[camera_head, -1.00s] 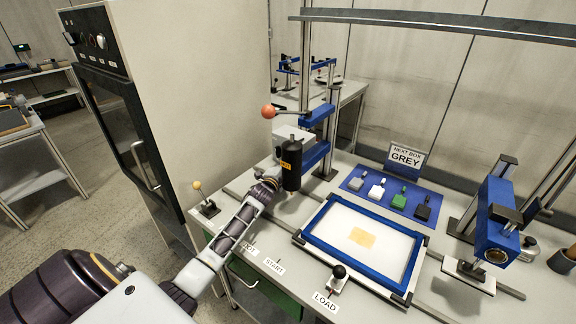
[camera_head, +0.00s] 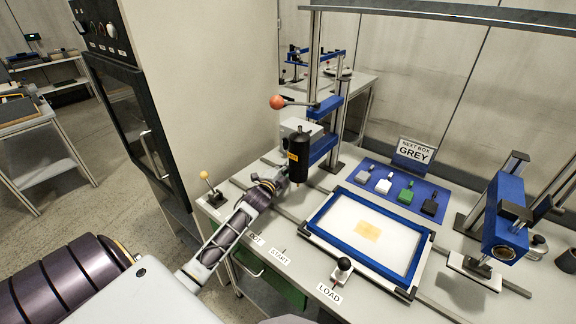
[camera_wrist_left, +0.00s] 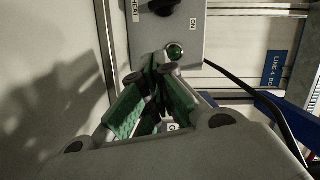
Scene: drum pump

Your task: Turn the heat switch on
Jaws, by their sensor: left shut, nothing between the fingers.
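The heat switch is a black knob (camera_wrist_left: 166,6) on a grey box (camera_wrist_left: 187,30), cut off by the top edge of the left wrist view. A green lamp (camera_wrist_left: 175,51) sits below. My left gripper (camera_wrist_left: 160,66) is shut and empty, with its green-padded fingers below the knob and next to the lamp, apart from the knob. In the head view my left gripper (camera_head: 279,178) is beside the press's black cylinder (camera_head: 300,160). My right gripper is out of view.
The press carries a red ball handle (camera_head: 278,102). A small yellow-knobbed lever (camera_head: 205,176) stands left of my gripper. A blue-framed tray (camera_head: 318,205) and a LOAD lever (camera_head: 343,264) are to the right. A black cable (camera_wrist_left: 245,88) runs right of the box.

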